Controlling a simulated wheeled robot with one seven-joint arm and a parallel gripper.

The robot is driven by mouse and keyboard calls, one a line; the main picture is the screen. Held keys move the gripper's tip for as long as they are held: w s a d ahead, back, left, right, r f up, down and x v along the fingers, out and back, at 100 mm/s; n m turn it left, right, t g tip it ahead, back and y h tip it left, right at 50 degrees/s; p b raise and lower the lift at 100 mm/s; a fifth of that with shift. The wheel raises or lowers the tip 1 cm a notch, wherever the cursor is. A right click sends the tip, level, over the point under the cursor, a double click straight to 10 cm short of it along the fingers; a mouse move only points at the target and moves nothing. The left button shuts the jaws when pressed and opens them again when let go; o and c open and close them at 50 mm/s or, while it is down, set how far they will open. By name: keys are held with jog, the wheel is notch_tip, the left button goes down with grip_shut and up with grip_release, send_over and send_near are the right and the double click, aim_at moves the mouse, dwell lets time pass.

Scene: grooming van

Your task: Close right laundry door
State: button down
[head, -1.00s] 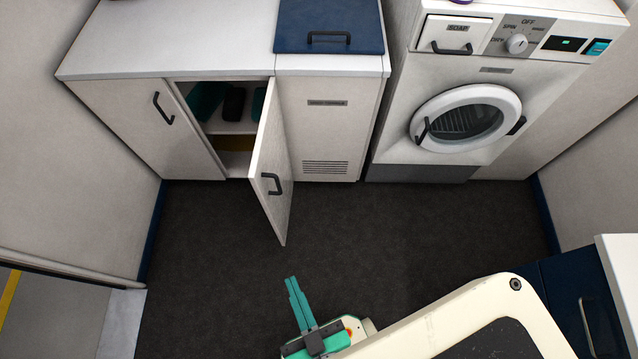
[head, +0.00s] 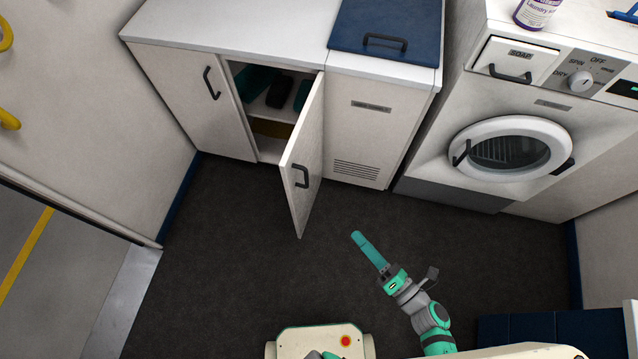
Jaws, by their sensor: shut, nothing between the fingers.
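The right cabinet door (head: 308,160) is white with a dark bar handle (head: 300,176). It stands swung wide open, out into the room, hinged on its right side. Behind it the cabinet opening (head: 268,105) shows shelves with dark and teal folded items. My gripper (head: 358,237) has teal fingers shut together and empty. It is over the dark floor, to the right of and in front of the door's free edge, apart from it, with its tips pointing up and left.
The left cabinet door (head: 192,90) is closed. A vented white panel (head: 362,120) with a blue lid (head: 385,30) above stands right of the open door. A washer (head: 510,150) stands further right. The dark floor (head: 230,250) is clear. A doorway (head: 60,260) is at left.

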jog(key=w+d+f+n+g+y, duration=0.25)
jog(key=w+n+g+y, duration=0.25)
jog(key=w+n, duration=0.85)
jog(key=w+a+f+n, duration=0.1)
jog(key=w+a+n, duration=0.2)
jog(key=a, duration=0.9)
jog(key=w, duration=0.2)
jog(key=shift+w+a+n, duration=0.3)
jog(key=shift+a+n, duration=0.05)
jog(key=shift+f, duration=0.1)
